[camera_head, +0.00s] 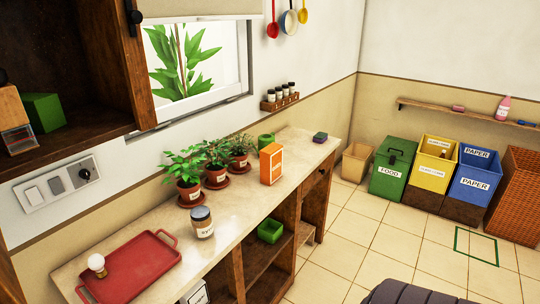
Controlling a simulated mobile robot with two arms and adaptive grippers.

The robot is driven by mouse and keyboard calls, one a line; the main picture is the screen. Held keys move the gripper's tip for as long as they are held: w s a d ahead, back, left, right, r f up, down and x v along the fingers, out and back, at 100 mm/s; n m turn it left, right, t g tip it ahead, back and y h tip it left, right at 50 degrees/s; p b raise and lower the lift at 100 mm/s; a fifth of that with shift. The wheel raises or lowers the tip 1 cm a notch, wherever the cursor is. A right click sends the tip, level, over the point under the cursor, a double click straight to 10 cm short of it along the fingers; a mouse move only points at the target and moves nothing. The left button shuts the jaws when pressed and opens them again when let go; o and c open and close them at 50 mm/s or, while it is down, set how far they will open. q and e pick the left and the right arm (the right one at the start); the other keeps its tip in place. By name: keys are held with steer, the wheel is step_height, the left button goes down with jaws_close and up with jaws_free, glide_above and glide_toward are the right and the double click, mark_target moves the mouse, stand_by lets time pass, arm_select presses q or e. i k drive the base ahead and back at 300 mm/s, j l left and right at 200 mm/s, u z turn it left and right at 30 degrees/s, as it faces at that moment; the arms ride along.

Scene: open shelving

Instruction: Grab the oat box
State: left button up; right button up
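An orange box (271,164) with a pale label stands upright on the counter, right of the potted plants. It may be the oat box, but its print is too small to read. A white box (196,294) with dark print shows partly in the open shelving under the counter, cut by the bottom edge of the view. Neither of my grippers is in view.
The counter (240,212) also holds several potted plants (187,178), a jar (201,222), a red tray (135,268) with a bulb, and a green container (266,141). Counter space in front of the orange box is clear. Bins (392,168) line the far wall; tiled floor is open.

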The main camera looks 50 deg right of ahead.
mark_target(271, 156)
steer(key=z, duration=1.6)
